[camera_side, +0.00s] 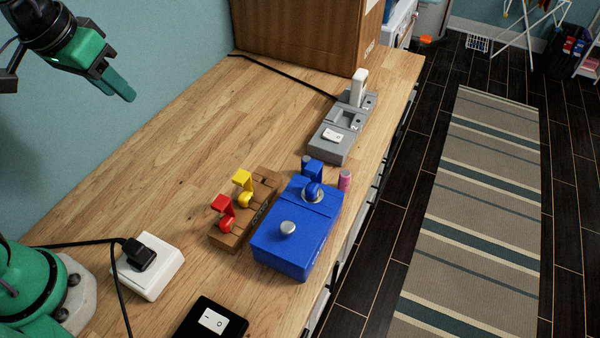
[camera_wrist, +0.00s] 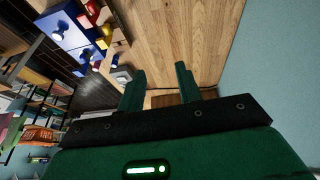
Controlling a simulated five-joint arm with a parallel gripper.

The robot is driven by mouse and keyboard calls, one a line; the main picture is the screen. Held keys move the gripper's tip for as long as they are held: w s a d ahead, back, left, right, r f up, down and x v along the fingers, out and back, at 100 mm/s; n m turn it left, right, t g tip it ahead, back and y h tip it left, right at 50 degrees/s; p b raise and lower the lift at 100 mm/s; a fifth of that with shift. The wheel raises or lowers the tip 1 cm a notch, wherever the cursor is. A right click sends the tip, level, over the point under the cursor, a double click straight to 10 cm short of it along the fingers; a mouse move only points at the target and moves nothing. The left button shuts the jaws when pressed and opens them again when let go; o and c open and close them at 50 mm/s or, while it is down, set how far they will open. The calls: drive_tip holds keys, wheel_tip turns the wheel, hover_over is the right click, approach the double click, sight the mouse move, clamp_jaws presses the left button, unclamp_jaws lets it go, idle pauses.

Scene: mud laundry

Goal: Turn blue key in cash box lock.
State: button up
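The blue cash box (camera_side: 290,256) sits near the table's right edge in the side view, with a round silver knob (camera_side: 288,228) on top. Behind the knob, a rounded blue piece that looks like the blue key (camera_side: 313,189) stands in a silver ring, which looks like the lock. In the wrist view the box (camera_wrist: 76,38) is at upper left, and I cannot make out the key clearly. My gripper (camera_side: 128,94) is raised at upper left, well away from the box. Its two green fingers are apart and empty in the wrist view (camera_wrist: 160,85).
A wooden block (camera_side: 228,239) with red and yellow pieces stands just left of the cash box. A pink cylinder (camera_side: 345,180) and a grey switch unit (camera_side: 330,150) are behind it. A white socket (camera_side: 160,280) with a black plug is at front left. The table's middle left is clear.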

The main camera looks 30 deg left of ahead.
drive_tip(key=w+d+g, duration=0.1)
drive_tip(key=w+d, duration=0.5)
drive_tip(key=g, duration=0.3)
hover_over(314, 165)
drive_tip(key=f, duration=0.7)
drive_tip(key=shift+a, duration=0.4)
drive_tip(key=shift+d+f+y, duration=0.25)
drive_tip(key=shift+d+y, duration=0.05)
drive_tip(key=shift+d, duration=0.15)
drive_tip(key=shift+f, duration=0.15)
drive_tip(key=shift+f, duration=3.85)
